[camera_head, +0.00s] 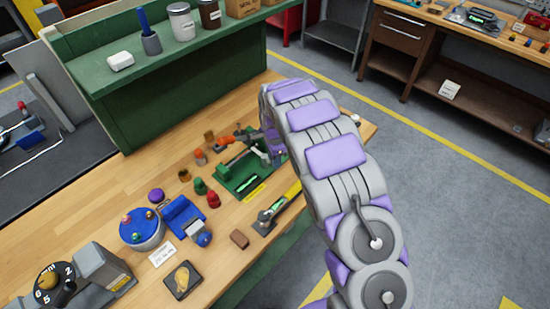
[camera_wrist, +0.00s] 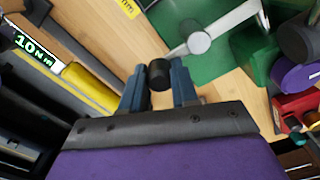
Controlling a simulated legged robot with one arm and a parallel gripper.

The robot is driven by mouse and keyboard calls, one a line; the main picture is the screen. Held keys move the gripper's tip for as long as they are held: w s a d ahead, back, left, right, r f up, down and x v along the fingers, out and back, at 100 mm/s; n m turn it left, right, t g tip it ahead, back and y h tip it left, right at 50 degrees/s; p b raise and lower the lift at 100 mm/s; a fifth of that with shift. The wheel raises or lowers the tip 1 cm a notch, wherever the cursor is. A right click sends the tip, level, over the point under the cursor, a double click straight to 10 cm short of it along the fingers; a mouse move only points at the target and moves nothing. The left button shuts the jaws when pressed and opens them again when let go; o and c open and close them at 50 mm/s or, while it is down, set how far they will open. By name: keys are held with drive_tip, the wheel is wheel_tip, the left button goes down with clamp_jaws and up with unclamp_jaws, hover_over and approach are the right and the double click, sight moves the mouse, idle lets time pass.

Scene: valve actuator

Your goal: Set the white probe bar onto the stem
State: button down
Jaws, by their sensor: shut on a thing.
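In the wrist view, my gripper (camera_wrist: 159,82) has its blue fingers closed on a short black cylinder (camera_wrist: 159,74). A long white bar (camera_wrist: 235,21), which looks like the probe bar, lies just beyond it over the green plate (camera_wrist: 188,12). The bar's near end is close to the black cylinder; I cannot tell whether they are joined. A pale round post (camera_wrist: 199,42), possibly the stem, shows at the bar. In the head view, my gripper (camera_head: 273,147) is over the green fixture (camera_head: 239,184), and the white bar (camera_head: 261,153) shows beside it, partly hidden.
A tool with a lit readout (camera_head: 268,215) lies in front of the fixture. Red and green knobs (camera_head: 213,199), a blue vise (camera_head: 183,217) and a blue round stand (camera_head: 141,229) are to the left. A green shelf (camera_head: 180,75) stands behind.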

drive_tip(key=c, duration=1.2)
unclamp_jaws()
drive_tip(key=shift+a+r, duration=0.1)
drive_tip(key=shift+a, duration=0.05)
drive_tip(key=o, duration=0.3)
drive_tip(key=shift+a, duration=0.1)
drive_tip(key=shift+o, duration=0.2)
drive_tip(key=shift+r, duration=0.35)
wheel_tip(320, 180, up, 16)
drive_tip(key=p, duration=0.1)
drive_tip(key=shift+r, duration=0.15)
